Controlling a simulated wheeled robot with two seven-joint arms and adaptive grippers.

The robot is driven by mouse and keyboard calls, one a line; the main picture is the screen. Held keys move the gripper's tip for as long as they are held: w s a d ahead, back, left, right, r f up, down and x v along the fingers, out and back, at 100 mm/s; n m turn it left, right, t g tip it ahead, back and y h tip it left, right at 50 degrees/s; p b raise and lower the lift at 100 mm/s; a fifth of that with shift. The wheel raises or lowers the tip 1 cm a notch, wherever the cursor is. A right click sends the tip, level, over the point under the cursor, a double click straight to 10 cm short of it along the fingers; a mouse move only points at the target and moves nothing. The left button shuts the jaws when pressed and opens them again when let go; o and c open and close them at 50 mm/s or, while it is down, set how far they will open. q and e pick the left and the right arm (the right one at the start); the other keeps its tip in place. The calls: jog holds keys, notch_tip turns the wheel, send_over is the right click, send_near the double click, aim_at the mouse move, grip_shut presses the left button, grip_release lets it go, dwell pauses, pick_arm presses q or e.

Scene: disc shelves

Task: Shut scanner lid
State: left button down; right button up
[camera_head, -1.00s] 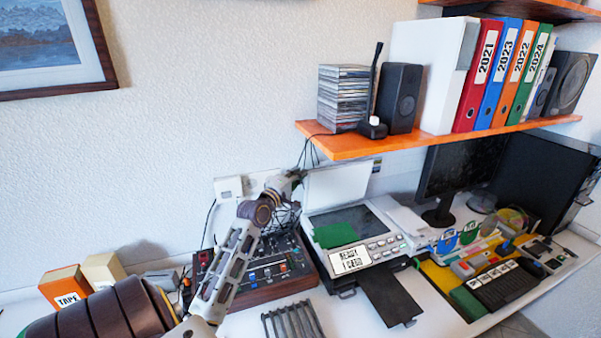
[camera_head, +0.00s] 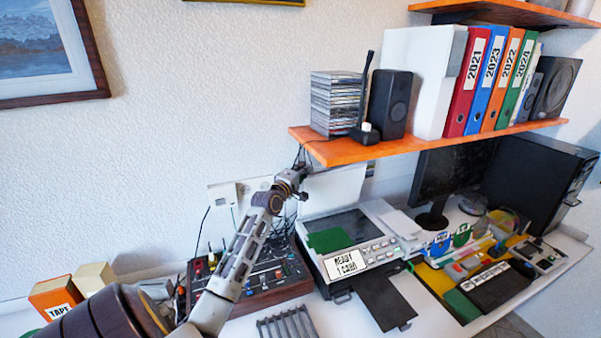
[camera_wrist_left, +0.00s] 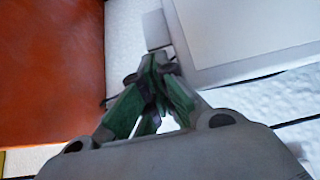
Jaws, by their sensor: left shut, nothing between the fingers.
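The scanner (camera_head: 382,229) stands on the desk. Its pale lid (camera_head: 338,188) is raised, upright against the wall at the back. A green card (camera_head: 328,240) lies on the dark glass, and the front label reads "READY 1 CARD". My left gripper (camera_head: 303,185) is at the lid's left edge, overlapping it in the head view; I cannot tell if they touch. In the left wrist view, my green-padded fingers (camera_wrist_left: 155,65) are closed together and empty, beside the corner of a pale panel that looks like the lid (camera_wrist_left: 250,30). My right gripper does not show.
An orange shelf (camera_head: 420,143) with discs, a speaker and binders hangs above the scanner. A mixer (camera_head: 265,275) stands left of it, under my left arm. A dark flat panel (camera_head: 385,302) lies in front. A monitor (camera_head: 455,175) and desk items fill the right.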

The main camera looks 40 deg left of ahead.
pick_arm(q)
jog(key=shift+w+a, duration=0.1)
jog(key=shift+w, duration=0.3)
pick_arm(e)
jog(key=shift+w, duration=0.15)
pick_arm(q)
jog(key=shift+s+d, duration=0.1)
jog(key=shift+d, duration=0.1)
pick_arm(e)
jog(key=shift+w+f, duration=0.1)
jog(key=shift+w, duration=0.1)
